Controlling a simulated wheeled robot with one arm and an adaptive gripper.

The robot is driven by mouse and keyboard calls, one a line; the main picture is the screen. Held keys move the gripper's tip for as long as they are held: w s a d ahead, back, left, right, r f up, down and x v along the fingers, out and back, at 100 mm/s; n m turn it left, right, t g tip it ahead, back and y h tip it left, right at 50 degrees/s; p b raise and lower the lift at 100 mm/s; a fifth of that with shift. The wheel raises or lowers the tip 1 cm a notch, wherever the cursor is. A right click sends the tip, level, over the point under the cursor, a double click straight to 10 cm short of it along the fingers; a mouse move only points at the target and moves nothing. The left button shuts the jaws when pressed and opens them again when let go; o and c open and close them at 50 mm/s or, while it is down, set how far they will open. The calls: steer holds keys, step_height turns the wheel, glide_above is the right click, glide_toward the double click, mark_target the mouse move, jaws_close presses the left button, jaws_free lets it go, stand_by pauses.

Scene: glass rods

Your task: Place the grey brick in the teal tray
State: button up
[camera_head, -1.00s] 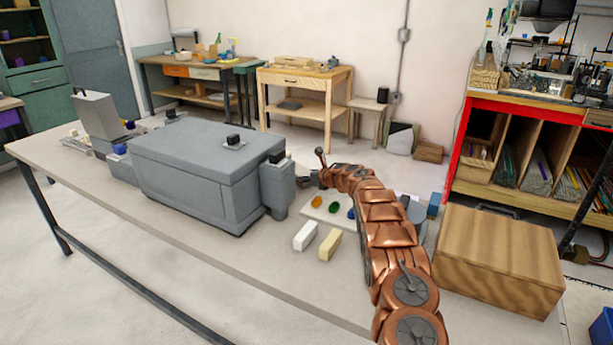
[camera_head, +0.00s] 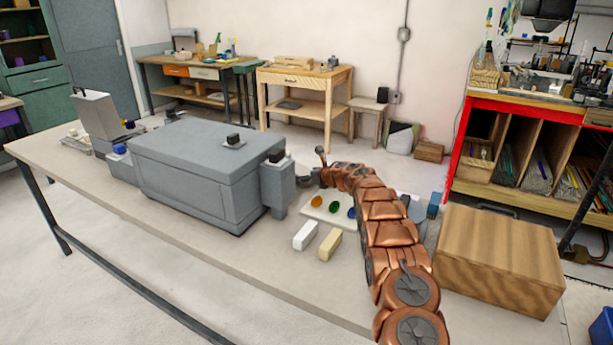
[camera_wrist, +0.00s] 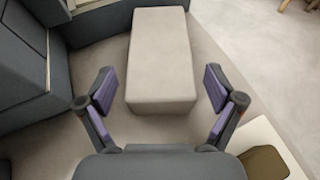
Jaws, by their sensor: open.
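The grey brick (camera_wrist: 160,62) shows in the wrist view as a pale grey block lying on the bench top, long side pointing away from me. My gripper (camera_wrist: 159,88) is open, with its purple-padded fingers spread to either side of the brick's near end. A gap shows between each finger and the brick. In the head view the brick cannot be made out, and my gripper is mostly hidden behind my copper arm and the grey machine. I cannot make out a teal tray in either view.
A large grey machine (camera_head: 205,165) stands left of my arm; dark grey bodies flank the brick's left in the wrist view. A pale plate (camera_head: 318,214) with coloured discs, a white block (camera_head: 305,235) and a yellow block (camera_head: 330,244) lie nearby. A wooden box (camera_head: 498,258) stands right.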

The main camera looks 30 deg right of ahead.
steer(key=shift+b+v, duration=1.3)
steer(key=shift+v, duration=1.2)
steer(key=shift+s+d+b, duration=0.1)
steer(key=shift+s+b, duration=0.2)
steer(key=shift+s, duration=0.25)
steer(key=shift+s+r, duration=0.4)
steer(key=shift+s, duration=0.1)
